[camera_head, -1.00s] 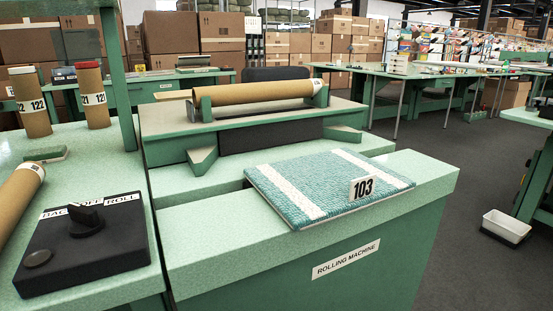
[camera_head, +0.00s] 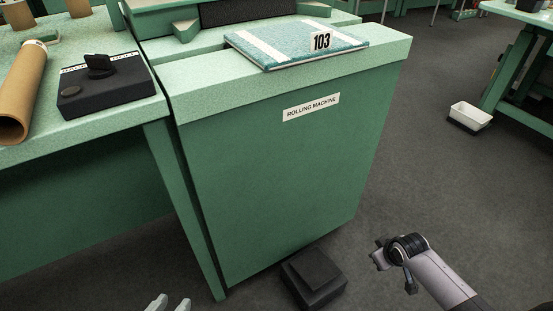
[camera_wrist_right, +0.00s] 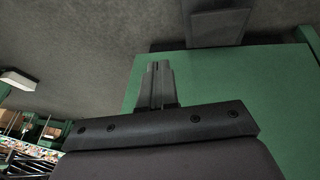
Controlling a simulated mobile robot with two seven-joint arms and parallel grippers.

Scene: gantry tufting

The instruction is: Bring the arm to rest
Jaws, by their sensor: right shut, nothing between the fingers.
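My left gripper (camera_head: 168,303) shows only its pale fingertips at the bottom edge of the head view. The tips stand apart with nothing seen between them. My right gripper (camera_wrist_right: 158,68) is shut and empty in the right wrist view, its two grey fingers together. Part of my right arm (camera_head: 435,275) reaches in from the bottom right of the head view, over open floor and clear of the machine. The green rolling machine (camera_head: 285,185) stands between the two arms.
A teal and white carpet piece (camera_head: 285,44) with tag 103 (camera_head: 320,41) lies on the machine. A dark pedal-like block (camera_head: 314,278) sits at its foot. A control box (camera_head: 105,88) and cardboard tube (camera_head: 20,95) are on the left table. A white bin (camera_head: 470,114) stands right; floor between is clear.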

